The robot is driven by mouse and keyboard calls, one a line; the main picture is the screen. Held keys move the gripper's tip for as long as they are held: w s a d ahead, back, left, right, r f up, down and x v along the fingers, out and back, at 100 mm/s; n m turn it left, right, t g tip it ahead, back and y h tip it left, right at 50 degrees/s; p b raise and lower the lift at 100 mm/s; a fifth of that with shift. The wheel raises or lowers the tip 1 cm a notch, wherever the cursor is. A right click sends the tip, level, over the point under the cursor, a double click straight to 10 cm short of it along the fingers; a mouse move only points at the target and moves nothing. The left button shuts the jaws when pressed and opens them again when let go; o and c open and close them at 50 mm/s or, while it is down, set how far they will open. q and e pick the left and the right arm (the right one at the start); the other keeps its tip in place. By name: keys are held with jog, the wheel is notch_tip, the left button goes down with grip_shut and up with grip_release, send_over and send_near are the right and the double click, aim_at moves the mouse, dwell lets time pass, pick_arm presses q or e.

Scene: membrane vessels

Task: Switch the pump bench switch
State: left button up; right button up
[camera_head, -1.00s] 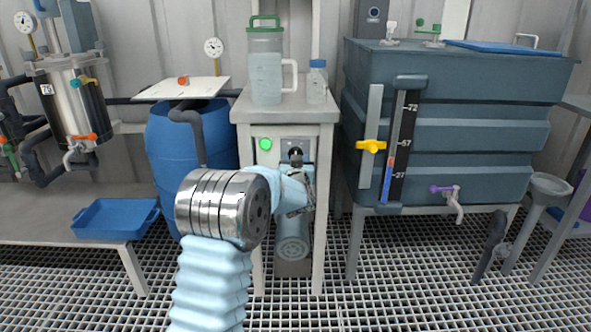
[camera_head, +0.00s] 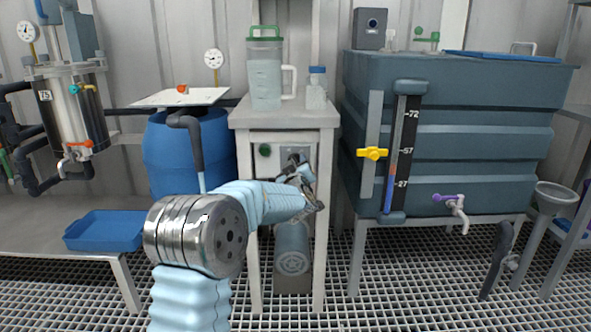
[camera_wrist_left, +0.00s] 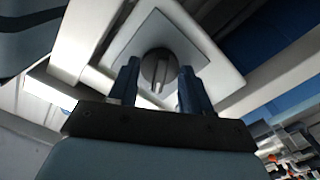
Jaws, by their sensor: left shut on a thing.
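The pump bench (camera_head: 243,180) stands in the middle of the head view, with a grey panel on its front. The switch is a round grey rotary knob (camera_wrist_left: 157,68) on a square plate in the left wrist view; in the head view my gripper mostly hides it. My left gripper (camera_head: 301,168) is at the panel, shut on the knob. Its two dark fingers (camera_wrist_left: 158,82) stand on either side of the knob in the wrist view. A round lamp (camera_head: 265,150) left of the switch is dark green. My right gripper is not in view.
A jug (camera_head: 265,75) and a small bottle (camera_head: 316,90) stand on the bench top. A blue drum (camera_head: 165,160) is to the left. A pump (camera_head: 292,262) sits beneath.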

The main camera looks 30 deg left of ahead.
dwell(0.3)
pick_arm(q)
jog(key=o, duration=1.1)
jog(key=shift+c, duration=0.2)
jog(key=v, duration=1.4)
jog(key=shift+p, duration=0.35)
jog(key=shift+a, duration=0.1)
